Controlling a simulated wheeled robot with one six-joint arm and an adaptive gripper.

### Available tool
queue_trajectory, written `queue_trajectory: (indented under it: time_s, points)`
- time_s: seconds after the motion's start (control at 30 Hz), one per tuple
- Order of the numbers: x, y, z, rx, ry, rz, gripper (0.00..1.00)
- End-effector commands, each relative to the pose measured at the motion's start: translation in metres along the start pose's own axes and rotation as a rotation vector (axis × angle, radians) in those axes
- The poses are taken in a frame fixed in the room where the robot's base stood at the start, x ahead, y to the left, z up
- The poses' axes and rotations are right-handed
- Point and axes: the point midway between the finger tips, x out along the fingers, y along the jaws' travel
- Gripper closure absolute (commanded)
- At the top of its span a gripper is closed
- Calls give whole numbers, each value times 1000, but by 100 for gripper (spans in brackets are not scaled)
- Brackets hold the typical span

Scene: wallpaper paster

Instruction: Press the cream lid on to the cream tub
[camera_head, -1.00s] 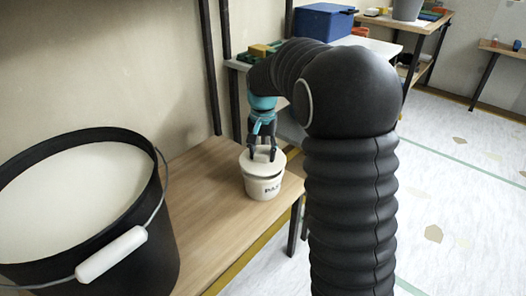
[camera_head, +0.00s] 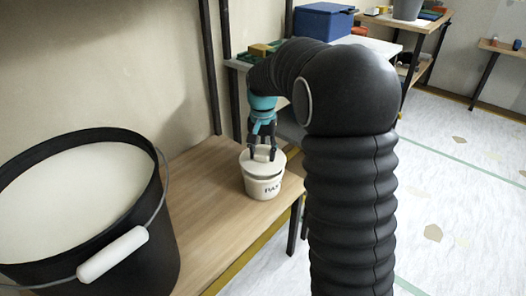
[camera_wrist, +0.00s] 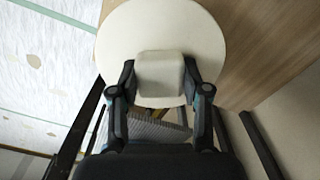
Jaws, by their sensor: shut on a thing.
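The cream tub (camera_head: 264,188) with dark lettering stands upright on the wooden table. The cream lid (camera_head: 252,164) lies across the top of the tub; it also shows from above in the wrist view (camera_wrist: 190,30), where it hides the tub. My gripper (camera_head: 262,157) is above the tub, pointing down, with its fingers shut on the lid's block-shaped handle (camera_wrist: 160,74). A thin dark line shows under the lid's edge in the head view. I cannot tell whether the lid is fully seated.
A large black bucket (camera_head: 168,232) with cream contents and a white-gripped handle stands at the left. The wooden table (camera_head: 205,205) has bare room between bucket and tub. A blue box (camera_head: 322,22) and other tables stand behind. A dark upright post (camera_head: 210,70) is behind the table.

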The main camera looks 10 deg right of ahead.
Motion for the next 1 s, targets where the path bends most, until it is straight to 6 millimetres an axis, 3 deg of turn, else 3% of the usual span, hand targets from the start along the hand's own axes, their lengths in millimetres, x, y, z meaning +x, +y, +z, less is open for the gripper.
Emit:
queue_trajectory:
  time_s: [1.0]
  points:
    - [11, 0, 0, 0, 0, 0, 87]
